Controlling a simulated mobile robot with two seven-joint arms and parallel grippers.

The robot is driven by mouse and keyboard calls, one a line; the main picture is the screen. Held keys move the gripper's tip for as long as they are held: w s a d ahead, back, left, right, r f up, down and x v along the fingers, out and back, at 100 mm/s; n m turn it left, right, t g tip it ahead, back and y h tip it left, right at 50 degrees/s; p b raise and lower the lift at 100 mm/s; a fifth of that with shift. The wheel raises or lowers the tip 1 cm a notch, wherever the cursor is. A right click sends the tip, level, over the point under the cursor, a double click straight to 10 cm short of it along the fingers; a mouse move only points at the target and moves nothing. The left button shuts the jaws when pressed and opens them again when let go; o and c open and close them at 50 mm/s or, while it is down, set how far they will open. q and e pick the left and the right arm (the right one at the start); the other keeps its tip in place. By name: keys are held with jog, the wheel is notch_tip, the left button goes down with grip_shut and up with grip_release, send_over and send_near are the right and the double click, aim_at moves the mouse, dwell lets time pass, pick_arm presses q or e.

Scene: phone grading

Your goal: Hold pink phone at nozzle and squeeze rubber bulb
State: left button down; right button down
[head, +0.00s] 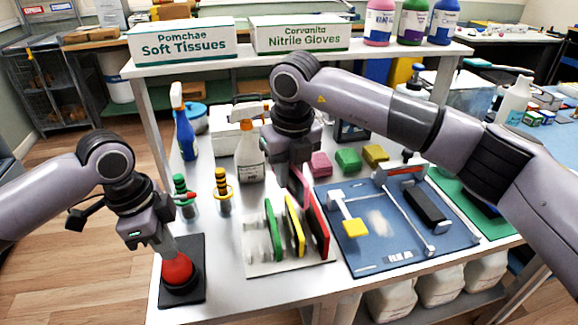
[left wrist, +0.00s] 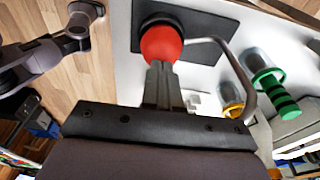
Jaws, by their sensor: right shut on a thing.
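The red rubber bulb (head: 177,269) sits on a black base plate (head: 196,297) at the table's front left; the bulb also shows in the left wrist view (left wrist: 161,44). My left gripper (head: 181,248) points down at the bulb's top. Its fingers (left wrist: 162,82) look closed together, and their tips seem to touch the bulb. A curved grey tube (left wrist: 243,72), likely the nozzle, runs beside the bulb in the left wrist view. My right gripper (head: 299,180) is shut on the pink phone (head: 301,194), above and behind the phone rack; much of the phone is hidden.
A white rack (head: 256,263) holds a green phone (head: 274,232), a yellow phone (head: 295,226) and a red phone (head: 317,226). A blue mat (head: 380,257) with a fixture lies to the right. Spray bottles (head: 184,125) and two ringed jars (head: 223,198) stand behind the bulb.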

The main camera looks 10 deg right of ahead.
dwell(0.3)
pick_arm(q)
jog(key=shift+f, duration=0.1)
jog(key=shift+f, duration=1.2)
jog(key=shift+r, duration=1.1)
jog(key=shift+f, duration=0.2)
jog(key=shift+f, duration=0.9)
jog(key=shift+r, duration=1.1)
